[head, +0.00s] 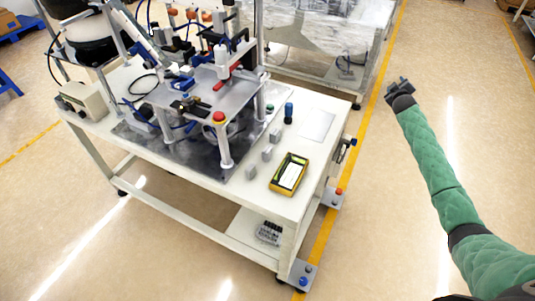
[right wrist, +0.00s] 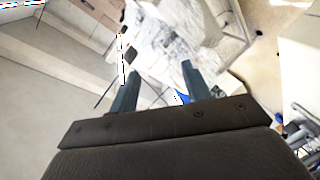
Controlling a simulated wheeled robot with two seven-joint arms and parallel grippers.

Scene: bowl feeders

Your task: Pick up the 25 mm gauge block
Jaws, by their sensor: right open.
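Three small grey blocks stand apart on the white table in the head view: a front one (head: 250,172), a middle one (head: 267,153) and a back one (head: 275,135). I cannot tell by sight which is the 25 mm gauge block. My right gripper (head: 397,87) is in the air beyond the table's right edge, well away from the blocks. In the right wrist view its two fingers (right wrist: 160,68) are apart with nothing between them. No block can be made out in that view. My left gripper is not in view.
A yellow-rimmed tray (head: 275,183), a dark blue cylinder (head: 288,113) and a pale flat plate (head: 316,125) lie near the blocks. A metal fixture with a red button (head: 219,117) rises to their left. The floor right of the table (head: 385,200) is clear.

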